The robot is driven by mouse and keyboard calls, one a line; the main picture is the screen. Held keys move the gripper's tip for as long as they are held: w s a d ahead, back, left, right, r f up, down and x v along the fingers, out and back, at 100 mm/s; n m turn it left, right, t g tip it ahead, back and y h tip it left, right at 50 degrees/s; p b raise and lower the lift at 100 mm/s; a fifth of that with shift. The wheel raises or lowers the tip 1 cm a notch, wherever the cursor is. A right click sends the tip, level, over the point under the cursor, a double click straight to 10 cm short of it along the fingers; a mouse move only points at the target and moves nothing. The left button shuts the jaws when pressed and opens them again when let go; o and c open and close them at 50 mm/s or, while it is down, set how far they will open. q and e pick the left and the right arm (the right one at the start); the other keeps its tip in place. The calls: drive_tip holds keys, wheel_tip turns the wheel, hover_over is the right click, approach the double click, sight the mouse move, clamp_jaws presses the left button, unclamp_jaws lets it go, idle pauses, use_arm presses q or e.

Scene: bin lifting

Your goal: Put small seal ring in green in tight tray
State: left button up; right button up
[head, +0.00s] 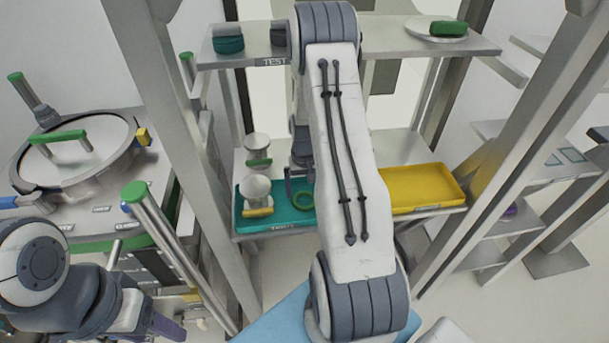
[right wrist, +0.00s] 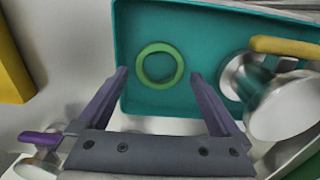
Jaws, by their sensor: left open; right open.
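The small green seal ring (head: 302,193) lies flat in the teal tray (head: 275,226) on the lower shelf, partly hidden by my right arm. In the right wrist view the ring (right wrist: 142,66) lies on the tray floor near the tray's near edge. My right gripper (right wrist: 160,75) is open, its fingers pointing at the ring from either side and apart from it. In the head view the right gripper (head: 298,178) is small and partly hidden. My left gripper (head: 172,328) is at the lower left, away from the shelf. A label on the shelf edge under the teal tray is hard to read.
A metal fitting with a yellow clamp (head: 257,212) stands in the teal tray, beside the ring. A yellow tray (head: 430,184) sits to the right on the shelf. The upper shelf (head: 400,45) and metal posts surround the arm. A lidded metal vessel (head: 75,150) stands at left.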

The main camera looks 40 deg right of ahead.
wheel_tip(320, 180, up, 9)
drive_tip(key=b, duration=0.2)
drive_tip(key=s+a+r+n, duration=0.1)
drive_tip(key=a+r+n, duration=0.25)
drive_tip(key=a, duration=0.75)
drive_tip(key=s+a+r+n, duration=0.15)
drive_tip(key=a+r, duration=0.25)
drive_tip(key=a, duration=0.6)
drive_tip(key=s+a+r+n, duration=0.1)
drive_tip(key=s+a+n, duration=0.3)
drive_tip(key=s, duration=0.5)
drive_tip(key=s+a+r+n+y, duration=0.1)
drive_tip(key=s+a+n, duration=0.3)
drive_tip(key=s+a, duration=0.5)
drive_tip(key=shift+s+a+r+n, duration=0.25)
drive_tip(key=shift+s+r+n, duration=0.05)
drive_tip(key=shift+r, duration=0.45)
